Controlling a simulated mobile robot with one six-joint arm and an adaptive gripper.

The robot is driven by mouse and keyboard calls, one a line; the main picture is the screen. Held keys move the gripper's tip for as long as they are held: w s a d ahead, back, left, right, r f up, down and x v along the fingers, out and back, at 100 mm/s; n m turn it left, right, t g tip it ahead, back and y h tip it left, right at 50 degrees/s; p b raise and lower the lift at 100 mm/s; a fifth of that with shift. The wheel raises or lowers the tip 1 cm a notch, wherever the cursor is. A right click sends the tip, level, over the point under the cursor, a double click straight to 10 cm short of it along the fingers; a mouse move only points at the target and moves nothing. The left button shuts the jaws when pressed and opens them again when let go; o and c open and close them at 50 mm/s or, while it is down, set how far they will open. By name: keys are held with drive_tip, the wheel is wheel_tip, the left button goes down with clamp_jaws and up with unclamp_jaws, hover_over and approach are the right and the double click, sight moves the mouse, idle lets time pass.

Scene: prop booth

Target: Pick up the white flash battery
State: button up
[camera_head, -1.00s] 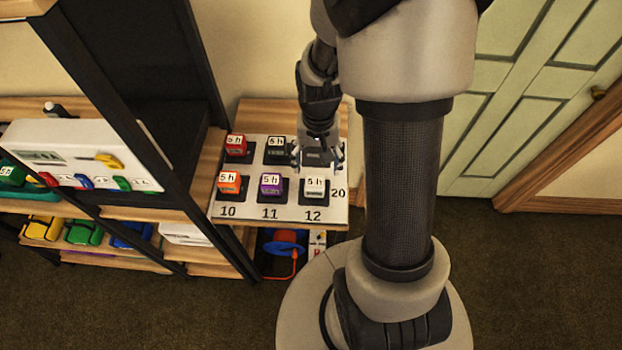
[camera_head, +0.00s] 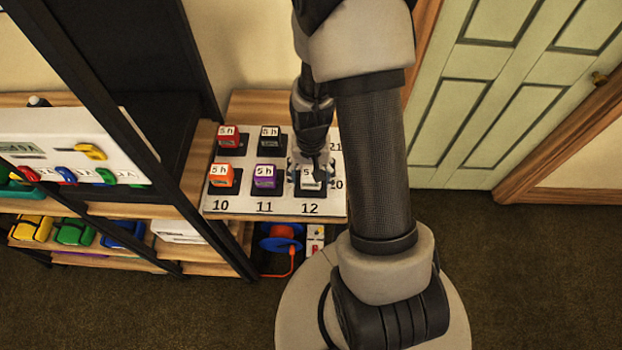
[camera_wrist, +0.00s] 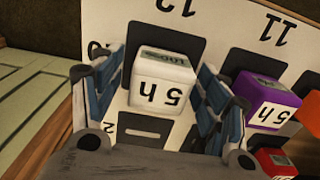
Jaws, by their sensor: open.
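In the wrist view my gripper (camera_wrist: 165,100) is open, with one blue-lined finger on each side of the battery. Whether the fingers touch it, I cannot tell.
A purple battery (camera_head: 265,176) stands beside it by number 11, and an orange one (camera_head: 221,174) by number 10. A red (camera_head: 229,136) and a black battery (camera_head: 270,138) stand behind. A dark shelf post (camera_head: 85,95) rises at the left.

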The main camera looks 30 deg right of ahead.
drive_tip(key=shift+r, duration=0.1)
drive_tip(key=shift+c, duration=0.3)
drive_tip(key=c, duration=1.3)
